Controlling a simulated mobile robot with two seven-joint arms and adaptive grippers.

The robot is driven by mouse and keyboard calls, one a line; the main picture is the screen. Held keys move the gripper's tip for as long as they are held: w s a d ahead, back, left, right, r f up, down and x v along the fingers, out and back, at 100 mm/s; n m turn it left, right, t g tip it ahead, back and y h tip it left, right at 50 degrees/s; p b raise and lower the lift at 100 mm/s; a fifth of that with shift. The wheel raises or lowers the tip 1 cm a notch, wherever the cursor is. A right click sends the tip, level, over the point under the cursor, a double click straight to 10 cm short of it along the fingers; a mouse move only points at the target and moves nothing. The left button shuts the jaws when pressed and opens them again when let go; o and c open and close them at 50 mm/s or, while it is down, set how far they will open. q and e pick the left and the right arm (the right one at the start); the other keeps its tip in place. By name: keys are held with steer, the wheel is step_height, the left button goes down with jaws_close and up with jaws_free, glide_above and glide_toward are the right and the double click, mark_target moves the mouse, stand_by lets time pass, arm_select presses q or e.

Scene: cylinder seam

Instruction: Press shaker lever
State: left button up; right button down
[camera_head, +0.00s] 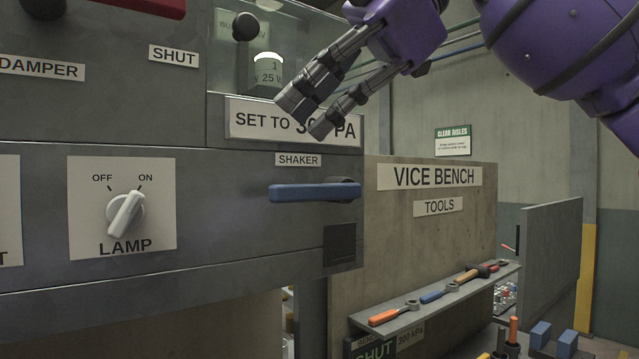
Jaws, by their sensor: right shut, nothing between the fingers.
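The shaker lever is a blue bar (312,192) lying about level on the grey panel, with a dark pivot at its right end. The SHAKER label (298,160) sits just above it. My right gripper (306,124) comes in from the upper right. It is shut and empty, its fingertips above the lever in the picture and apart from it. The fingers cover part of the SET TO sign (255,121). My left gripper is not in view.
The lamp knob (126,212) points toward ON at the left. A black knob (246,26) and a lit gauge window (266,75) are above. A tool shelf (440,297) with several tools juts out at lower right beside the VICE BENCH board (440,235).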

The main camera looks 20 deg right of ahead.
mark_target(311, 185)
steer(key=shift+f, duration=1.85)
steer(key=shift+f, duration=0.15)
steer(key=shift+f, duration=0.3)
steer(key=shift+f, duration=2.3)
stand_by(1.6)
stand_by(0.3)
steer(key=shift+a+r, duration=0.15)
steer(key=shift+r, duration=2.55)
